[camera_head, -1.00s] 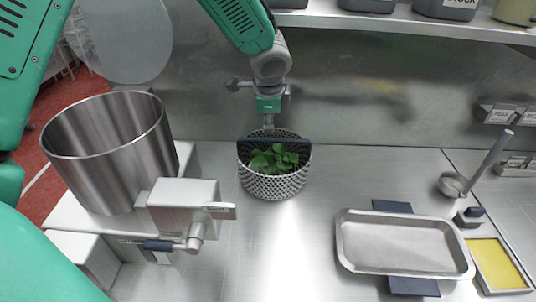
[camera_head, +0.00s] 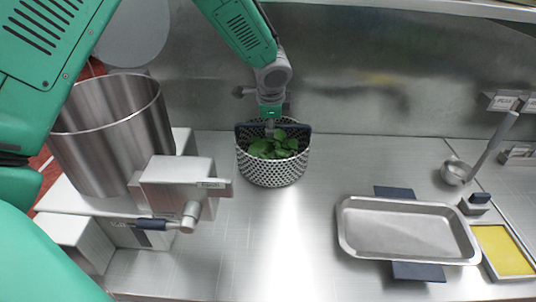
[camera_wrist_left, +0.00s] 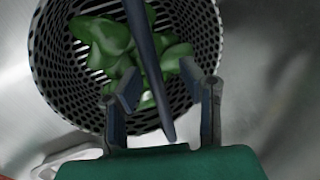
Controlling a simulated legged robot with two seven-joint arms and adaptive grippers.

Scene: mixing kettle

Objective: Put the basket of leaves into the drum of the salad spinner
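The basket of leaves (camera_head: 273,172) is a grey perforated tub standing upright on the steel counter, with green leaves (camera_head: 275,148) inside and a dark handle (camera_head: 299,129) across its top. The salad spinner's steel drum (camera_head: 115,140) is open-topped, at the left. My left gripper (camera_head: 270,127) points down over the basket at its handle. In the left wrist view its fingers (camera_wrist_left: 160,80) are apart, with the dark handle bar (camera_wrist_left: 150,60) running between them and a visible gap on the right side. My right gripper is out of view.
The spinner's housing with a crank (camera_head: 165,225) stands beside the drum. A round translucent lid (camera_head: 132,32) is raised behind it. A steel tray (camera_head: 408,230), a ladle (camera_head: 456,172) and a yellow-filled pan (camera_head: 503,250) are at right. The counter between basket and tray is clear.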

